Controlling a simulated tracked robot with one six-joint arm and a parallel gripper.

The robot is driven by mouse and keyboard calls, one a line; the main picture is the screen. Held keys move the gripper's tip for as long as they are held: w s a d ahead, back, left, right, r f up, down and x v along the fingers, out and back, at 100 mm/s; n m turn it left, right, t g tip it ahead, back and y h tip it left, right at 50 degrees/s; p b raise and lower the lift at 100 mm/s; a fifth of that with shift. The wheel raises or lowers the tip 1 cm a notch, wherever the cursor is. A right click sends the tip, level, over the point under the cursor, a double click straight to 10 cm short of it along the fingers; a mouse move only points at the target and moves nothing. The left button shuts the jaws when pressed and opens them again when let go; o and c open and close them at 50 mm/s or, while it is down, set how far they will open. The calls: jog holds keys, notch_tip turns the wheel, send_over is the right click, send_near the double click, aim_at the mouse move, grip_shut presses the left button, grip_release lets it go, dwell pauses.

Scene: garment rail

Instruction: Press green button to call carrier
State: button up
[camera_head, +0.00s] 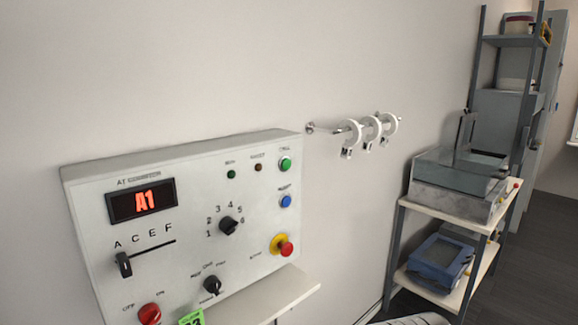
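A white control panel (185,190) is fixed to the wall at the lower left of the head view. Its green button (285,163) sits at the panel's upper right under a small label that seems to read CALL. A blue button (286,201) is just below it. A red display (143,201) reads A1. Several white ring-shaped carriers (370,129) with dark clips hang on a short wall rod to the right of the panel. My gripper is not in view, and nothing covers the green button.
A red stop button (286,249) on yellow, a black slider (123,264), dark knobs and a red knob (150,313) share the panel. A ledge (265,300) juts out below. A shelf cart (465,225) with boxes stands right. The wall before the panel looks clear.

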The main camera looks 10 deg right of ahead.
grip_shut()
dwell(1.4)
